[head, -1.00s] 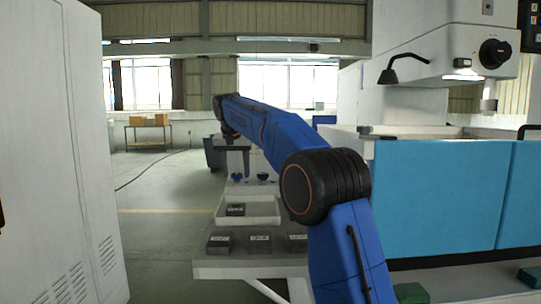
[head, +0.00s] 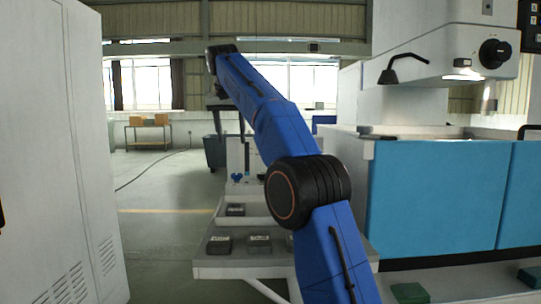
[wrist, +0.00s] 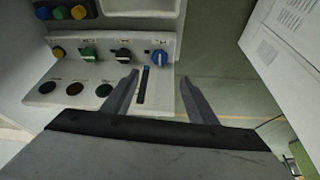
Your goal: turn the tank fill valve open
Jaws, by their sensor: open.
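A pale panel (wrist: 70,80) carries a row of turn knobs in the wrist view: yellow (wrist: 57,52), green (wrist: 89,54), black (wrist: 123,56) and blue (wrist: 159,58). Their labels are too small to read, so I cannot tell which one is the tank fill valve. The blue knob also shows in the head view (head: 237,177). My gripper (wrist: 160,92) is open and empty, its two fingers apart. It hangs above the panel in the head view (head: 231,122). A dark slot with a blue top (wrist: 143,85) shows between the fingers.
A white cabinet (head: 60,150) stands left, a blue-fronted machine (head: 440,195) right. Floor is clear between cabinet and bench.

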